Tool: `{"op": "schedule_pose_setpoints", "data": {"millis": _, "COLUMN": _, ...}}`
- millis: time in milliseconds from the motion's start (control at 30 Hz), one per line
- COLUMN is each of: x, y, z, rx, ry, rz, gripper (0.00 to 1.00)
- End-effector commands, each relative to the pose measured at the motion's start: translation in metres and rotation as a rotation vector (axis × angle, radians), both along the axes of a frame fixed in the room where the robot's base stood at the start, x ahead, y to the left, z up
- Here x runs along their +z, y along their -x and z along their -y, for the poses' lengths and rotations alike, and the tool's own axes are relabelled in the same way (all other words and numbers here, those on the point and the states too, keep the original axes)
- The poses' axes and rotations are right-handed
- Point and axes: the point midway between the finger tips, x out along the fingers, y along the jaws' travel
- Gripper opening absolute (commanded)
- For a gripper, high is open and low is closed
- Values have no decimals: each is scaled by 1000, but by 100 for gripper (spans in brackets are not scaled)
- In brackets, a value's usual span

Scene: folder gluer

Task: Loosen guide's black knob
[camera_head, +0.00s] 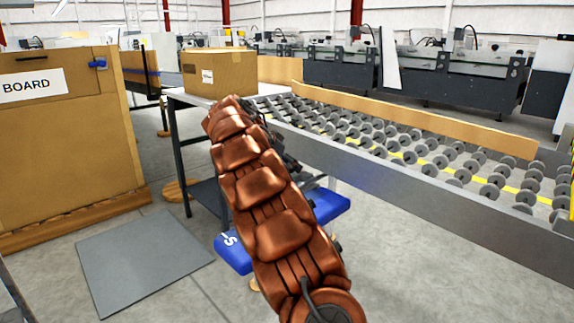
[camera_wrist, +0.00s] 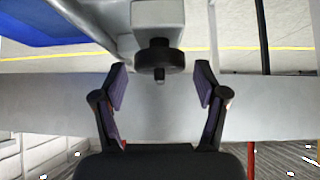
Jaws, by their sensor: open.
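The guide's black knob (camera_wrist: 160,59) shows in the wrist view, a dark round knob with a short stub, fixed to a pale grey block (camera_wrist: 157,14). My gripper (camera_wrist: 161,77) is open, with one finger to each side of the knob and a gap between each finger and the knob. The fingers do not appear to touch it.
The roller conveyor (camera_head: 446,207) with a long wooden guide board (camera_head: 400,111) runs to the right. A cardboard box (camera_head: 218,73) sits on a table at its far end. A large board crate (camera_head: 66,140) stands left. Blue objects (camera_head: 234,254) lie low beside my arm. A grey mat (camera_head: 140,260) covers open floor.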

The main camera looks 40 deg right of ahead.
Motion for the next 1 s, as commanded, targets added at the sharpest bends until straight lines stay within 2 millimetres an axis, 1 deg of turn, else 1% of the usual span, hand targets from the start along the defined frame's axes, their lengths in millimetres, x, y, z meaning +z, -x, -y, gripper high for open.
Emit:
{"op": "schedule_pose_setpoints", "data": {"millis": 67, "x": 0, "y": 0, "z": 0, "rx": 0, "ry": 0, "rz": 0, "gripper": 72}}
{"op": "schedule_pose_setpoints", "data": {"millis": 633, "x": 0, "y": 0, "z": 0, "rx": 0, "ry": 0, "rz": 0, "gripper": 14}}
{"op": "schedule_pose_setpoints", "data": {"millis": 667, "x": 0, "y": 0, "z": 0, "rx": 0, "ry": 0, "rz": 0, "gripper": 13}}
{"op": "schedule_pose_setpoints", "data": {"millis": 1000, "x": 1, "y": 0, "z": 0, "rx": 33, "ry": 0, "rz": 1, "gripper": 13}}
